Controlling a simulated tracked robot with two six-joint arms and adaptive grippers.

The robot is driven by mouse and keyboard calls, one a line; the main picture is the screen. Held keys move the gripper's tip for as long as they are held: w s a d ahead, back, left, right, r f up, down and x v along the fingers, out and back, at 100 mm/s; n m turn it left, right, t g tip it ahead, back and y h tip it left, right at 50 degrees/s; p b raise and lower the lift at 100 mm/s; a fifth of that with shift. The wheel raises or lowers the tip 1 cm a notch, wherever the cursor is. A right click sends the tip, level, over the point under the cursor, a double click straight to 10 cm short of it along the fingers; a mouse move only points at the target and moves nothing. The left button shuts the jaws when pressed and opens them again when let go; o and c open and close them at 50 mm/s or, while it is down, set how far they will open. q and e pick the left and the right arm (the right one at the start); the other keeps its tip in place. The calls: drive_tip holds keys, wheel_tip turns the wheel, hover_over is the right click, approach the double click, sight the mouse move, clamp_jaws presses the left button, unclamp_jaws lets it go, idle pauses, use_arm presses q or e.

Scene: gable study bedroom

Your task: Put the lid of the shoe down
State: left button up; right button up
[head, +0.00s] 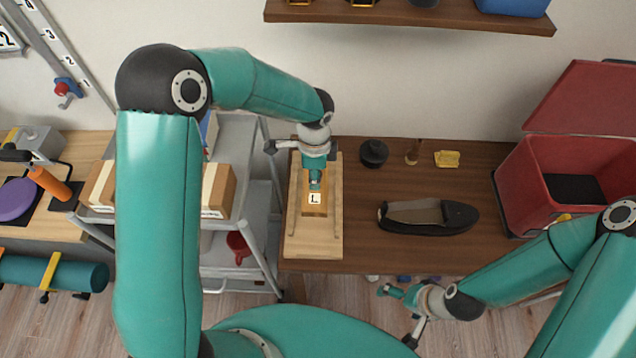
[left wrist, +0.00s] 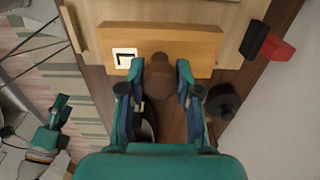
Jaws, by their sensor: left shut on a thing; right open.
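A dark shoe (head: 455,219) with a tan inside lies on the brown table. Part of it shows, dark, beside my left finger in the left wrist view (left wrist: 148,124). My left gripper (head: 315,183) is shut on the brown knob (left wrist: 158,78) of a wooden block (left wrist: 195,42) marked "L". In the head view the block (head: 314,211) is over the pale wooden board (head: 329,240); I cannot tell whether it touches the board. My right gripper (head: 396,316) is open and empty in front of the table.
A black round pot (head: 373,153), a small brown item (head: 413,152) and a yellow piece (head: 447,159) stand at the table's back. A red bin (head: 560,205) with a raised lid is at right. A grey trolley (head: 240,190) stands left. The tabletop between board and shoe is clear.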

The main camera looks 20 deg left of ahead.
use_arm(q)
drive_tip(key=shift+f, duration=2.3)
drive_tip(key=shift+f, duration=0.1)
drive_tip(key=o, duration=1.1)
wheel_tip(320, 180, up, 12)
drive_tip(key=shift+r+b, duration=0.1)
drive_tip(key=shift+b, duration=0.2)
drive_tip(key=shift+s, duration=0.15)
